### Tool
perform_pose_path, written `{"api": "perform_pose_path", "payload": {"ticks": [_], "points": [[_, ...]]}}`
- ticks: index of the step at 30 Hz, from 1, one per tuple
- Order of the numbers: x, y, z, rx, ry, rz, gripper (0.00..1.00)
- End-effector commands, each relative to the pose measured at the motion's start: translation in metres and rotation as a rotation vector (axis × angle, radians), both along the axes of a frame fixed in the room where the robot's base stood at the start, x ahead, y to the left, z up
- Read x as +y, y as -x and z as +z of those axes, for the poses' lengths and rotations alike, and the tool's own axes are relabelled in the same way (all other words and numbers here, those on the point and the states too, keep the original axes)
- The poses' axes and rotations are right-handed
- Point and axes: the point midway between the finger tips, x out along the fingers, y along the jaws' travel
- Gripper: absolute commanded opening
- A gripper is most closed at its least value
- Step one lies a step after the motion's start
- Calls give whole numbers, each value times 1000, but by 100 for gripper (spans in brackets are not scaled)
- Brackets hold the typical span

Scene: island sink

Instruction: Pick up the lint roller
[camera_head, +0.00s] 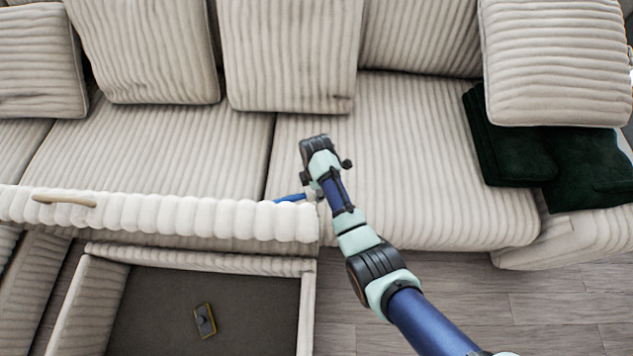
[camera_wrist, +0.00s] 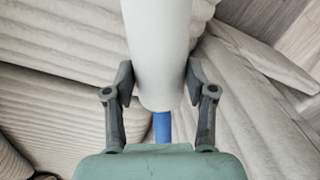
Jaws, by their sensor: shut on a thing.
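The lint roller has a white roll (camera_wrist: 160,50) and a blue handle (camera_wrist: 162,127) in the wrist view. My gripper (camera_wrist: 159,82) has its two fingers on either side of the white roll, near its handle end, and is shut on it. In the head view, the blue handle (camera_head: 290,198) shows just left of my gripper (camera_head: 311,190), by the right end of the sofa's raised ribbed edge. The roll is mostly hidden there by my arm. I cannot tell whether the roller touches the sofa.
A ribbed beige sofa (camera_head: 410,140) has loose cushions (camera_head: 290,50) along its back. Dark green folded cloths (camera_head: 510,150) lie at the right. A tan elongated object (camera_head: 65,200) rests on the raised edge. An open compartment (camera_head: 150,290) holds a small dark-and-yellow item (camera_head: 205,320).

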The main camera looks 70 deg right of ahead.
Motion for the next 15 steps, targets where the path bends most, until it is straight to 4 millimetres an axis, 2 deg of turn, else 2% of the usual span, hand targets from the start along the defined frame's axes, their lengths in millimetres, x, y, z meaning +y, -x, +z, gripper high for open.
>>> {"api": "perform_pose_path", "payload": {"ticks": [1,6,10,15], "points": [[-1,0,27,-1,2,0,11],[-1,0,74,-2,2,0,11],[0,0,98,-1,1,0,11],[0,0,111,1,-1,0,11]]}}
